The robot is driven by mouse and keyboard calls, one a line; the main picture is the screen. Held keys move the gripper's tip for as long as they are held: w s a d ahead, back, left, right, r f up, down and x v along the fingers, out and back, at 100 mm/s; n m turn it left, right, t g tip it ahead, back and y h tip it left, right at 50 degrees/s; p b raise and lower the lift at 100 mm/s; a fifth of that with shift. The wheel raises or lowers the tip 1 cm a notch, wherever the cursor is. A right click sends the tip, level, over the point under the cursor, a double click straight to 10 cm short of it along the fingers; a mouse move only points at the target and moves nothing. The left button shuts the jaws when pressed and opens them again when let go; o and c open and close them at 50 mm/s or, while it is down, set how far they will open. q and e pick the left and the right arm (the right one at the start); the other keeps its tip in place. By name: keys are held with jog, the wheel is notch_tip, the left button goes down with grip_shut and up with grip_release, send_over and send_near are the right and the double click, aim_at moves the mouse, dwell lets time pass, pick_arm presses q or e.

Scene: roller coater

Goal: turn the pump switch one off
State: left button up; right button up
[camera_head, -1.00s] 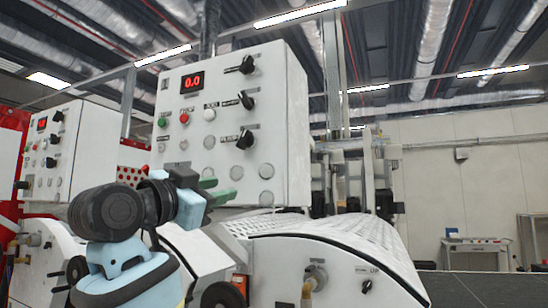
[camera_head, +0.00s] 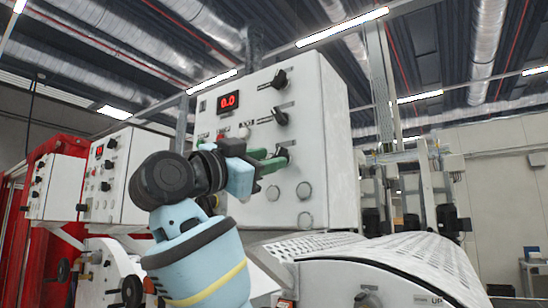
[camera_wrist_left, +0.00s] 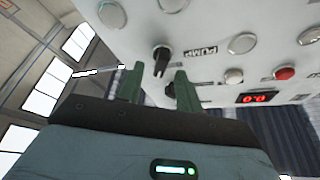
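The control box (camera_head: 335,130) is a white panel with a column of black rotary switches. The pump switch (camera_wrist_left: 160,56) is a black knob beside the label PUMP in the left wrist view. In the head view it is the lowest black knob, at the gripper's fingertips and partly covered. My left gripper (camera_wrist_left: 159,72) is open, with its two green fingers apart and the knob in front of the gap between them. I cannot tell whether they touch it. In the head view the left gripper (camera_head: 274,158) points at the panel from the left. My right gripper is out of view.
Other black switches (camera_head: 279,116) sit above, near a red 0.0 display (camera_head: 228,101). Round blanking caps (camera_head: 304,190) lie below. A red button (camera_wrist_left: 284,73) shows in the wrist view. A perforated roller cover (camera_head: 410,255) extends below right. More control boxes (camera_head: 115,170) stand left.

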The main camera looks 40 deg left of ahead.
pick_arm(q)
jog(key=shift+x, duration=1.3)
jog(key=shift+c, duration=0.3)
grip_shut()
jog(key=shift+n, duration=0.4)
jog(key=n+y, duration=0.2)
jog(key=n, duration=0.2)
jog(key=n+y, duration=0.2)
jog(key=n, duration=0.2)
jog(key=shift+d+y, duration=0.1)
jog(key=shift+y, duration=0.2)
jog(key=n+y, duration=0.2)
jog(key=n, duration=0.2)
jog(key=n+g+y, duration=0.1)
jog(key=n+y, duration=0.1)
jog(key=n, duration=0.2)
jog(key=shift+n, duration=0.5)
